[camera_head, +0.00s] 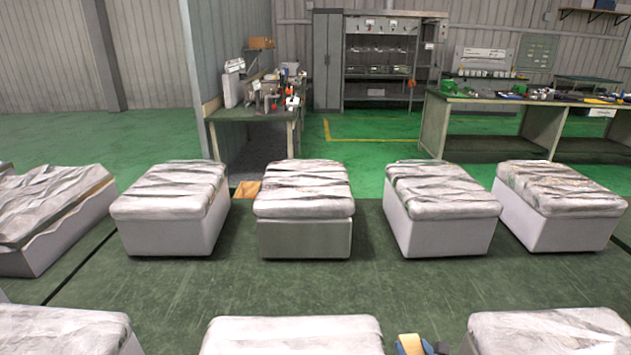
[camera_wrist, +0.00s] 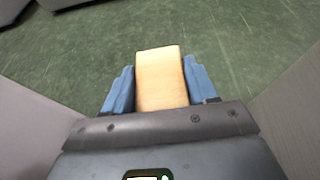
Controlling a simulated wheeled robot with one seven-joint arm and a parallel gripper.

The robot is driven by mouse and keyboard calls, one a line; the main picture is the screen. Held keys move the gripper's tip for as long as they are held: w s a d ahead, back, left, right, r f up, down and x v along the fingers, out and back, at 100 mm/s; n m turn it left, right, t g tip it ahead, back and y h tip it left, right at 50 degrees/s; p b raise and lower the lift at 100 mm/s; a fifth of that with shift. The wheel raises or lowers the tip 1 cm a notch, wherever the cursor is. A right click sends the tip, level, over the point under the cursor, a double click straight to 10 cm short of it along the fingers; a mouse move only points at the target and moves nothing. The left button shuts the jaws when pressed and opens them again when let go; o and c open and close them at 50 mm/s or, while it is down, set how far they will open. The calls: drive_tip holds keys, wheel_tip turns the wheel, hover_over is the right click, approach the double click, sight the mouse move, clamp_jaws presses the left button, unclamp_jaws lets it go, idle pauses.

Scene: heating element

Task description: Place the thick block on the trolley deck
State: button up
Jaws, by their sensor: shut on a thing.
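The thick block (camera_wrist: 161,75) is a light wooden piece held between the two blue fingers of my gripper (camera_wrist: 160,88) in the wrist view. The fingers press on its left and right sides, and green floor shows beyond it. In the head view the block (camera_head: 411,343) and a blue part of my gripper (camera_head: 428,347) show at the bottom edge, in the gap between two wrapped crates. I cannot make out a trolley deck in either view.
Wrapped grey crates stand in two rows, including a near one (camera_head: 290,338) and one at the near right (camera_head: 545,335). Green floor (camera_head: 300,285) lies clear between the rows. Workbenches (camera_head: 520,100) stand at the back. A small wooden piece (camera_head: 247,189) lies behind the crates.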

drive_tip(key=a+r+v, duration=0.1)
drive_tip(key=a+v, duration=0.1)
drive_tip(key=v, duration=1.6)
drive_tip(key=shift+s+a+m+p, duration=0.15)
drive_tip(key=shift+a+m+p, duration=0.1)
drive_tip(key=shift+m+p, duration=0.1)
drive_tip(key=shift+r, duration=0.15)
